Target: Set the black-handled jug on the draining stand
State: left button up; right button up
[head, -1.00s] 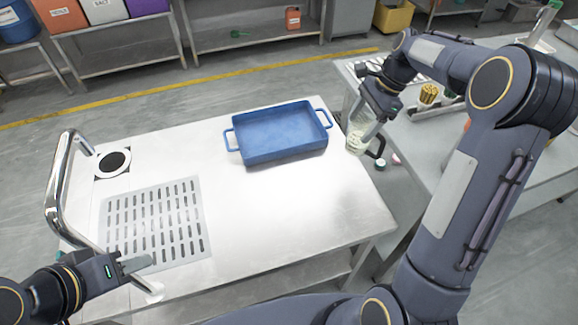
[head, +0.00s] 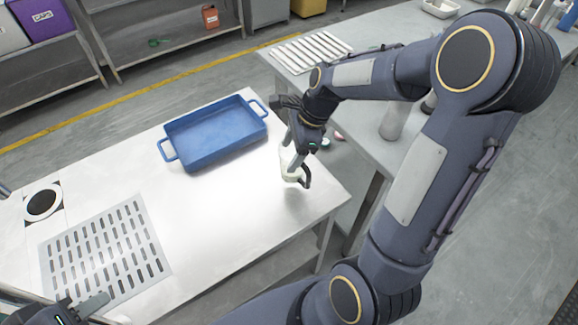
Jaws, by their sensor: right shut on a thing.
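The black-handled jug (head: 288,160) is pale, with its dark handle on the right side. My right gripper (head: 297,148) is shut on it and partly hides it. It is at the right part of the white table; whether it touches the tabletop is unclear. A slotted grey draining plate (head: 105,250) lies at the table's left. A white slatted rack (head: 305,50) is on the grey bench behind; which of the two is the draining stand is unclear. My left gripper (head: 92,304) is at the bottom left, partly cut off, its jaw gap unclear.
A blue tray (head: 213,133) with two handles is left of the jug on the white table (head: 215,225). A round black disc (head: 43,202) is at the far left. The tabletop between plate, tray and jug is clear. Grey cylinders (head: 394,120) stand on the bench.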

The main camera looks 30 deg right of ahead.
aim_at(282, 179)
jog(key=shift+s+a+f, duration=0.35)
jog(key=shift+f, duration=0.25)
jog(key=shift+s+a+f+b, duration=0.1)
jog(key=shift+f+b, duration=0.1)
jog(key=shift+f, duration=0.45)
jog(key=shift+s+a+f+b, duration=0.1)
jog(key=shift+f+b, duration=0.05)
jog(key=shift+f, duration=0.45)
jog(key=shift+w+f, duration=0.1)
jog(key=shift+f, duration=0.35)
jog(key=shift+d+f, duration=0.1)
jog(key=shift+f, duration=0.1)
jog(key=o, duration=1.3)
jog(key=shift+o, duration=0.2)
jog(key=shift+r, duration=0.1)
